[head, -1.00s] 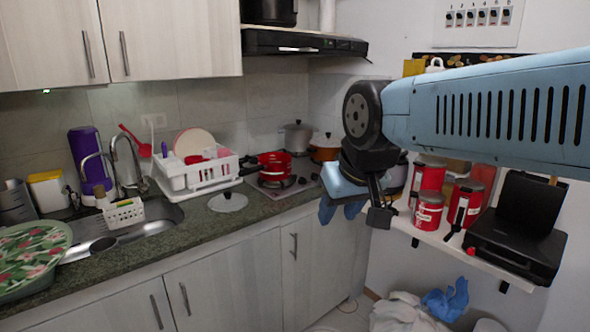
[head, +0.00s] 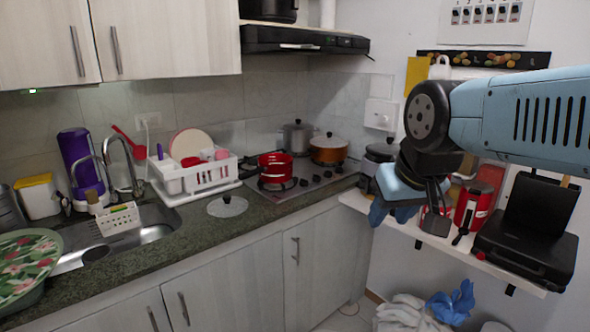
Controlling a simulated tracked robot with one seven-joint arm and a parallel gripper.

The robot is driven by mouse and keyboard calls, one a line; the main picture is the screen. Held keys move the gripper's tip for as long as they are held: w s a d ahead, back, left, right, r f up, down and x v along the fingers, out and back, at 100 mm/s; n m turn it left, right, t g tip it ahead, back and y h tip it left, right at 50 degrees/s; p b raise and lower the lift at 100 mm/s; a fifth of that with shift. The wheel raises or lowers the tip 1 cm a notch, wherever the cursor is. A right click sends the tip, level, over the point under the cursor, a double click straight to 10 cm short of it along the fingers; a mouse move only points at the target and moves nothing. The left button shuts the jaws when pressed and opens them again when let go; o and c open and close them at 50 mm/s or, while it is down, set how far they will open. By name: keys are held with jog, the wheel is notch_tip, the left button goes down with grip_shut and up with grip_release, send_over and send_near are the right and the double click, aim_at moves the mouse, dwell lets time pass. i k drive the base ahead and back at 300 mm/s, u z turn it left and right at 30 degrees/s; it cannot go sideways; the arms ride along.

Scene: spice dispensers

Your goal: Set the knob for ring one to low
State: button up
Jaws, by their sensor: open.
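The cooktop (head: 272,193) is set in the dark counter near the corner. A red pot (head: 275,167), a grey pot (head: 298,137) and an orange pot with a lid (head: 329,149) stand on it. Small dark shapes lie along its surface, but I cannot tell which is the knob for ring one or how it is set. My gripper (head: 392,213) is to the right of the cooktop and nearer to me, pointing down. It is open and appears empty, apart from the cooktop; its fingertips show only partly.
A dark appliance (head: 380,153) stands behind my gripper. A shelf (head: 408,225) holds red canisters (head: 472,205) and a black machine (head: 525,238). A white dish rack (head: 195,180) and a loose lid (head: 227,206) sit left of the cooktop. The range hood (head: 305,42) hangs above.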

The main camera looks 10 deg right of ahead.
aim_at(304, 183)
jog(key=z, duration=0.05)
jog(key=i, duration=1)
jog(key=u, duration=0.05)
jog(key=k, duration=0.6)
jog(key=u, duration=0.35)
jog(key=i, duration=1.05)
jog(key=z, duration=0.45)
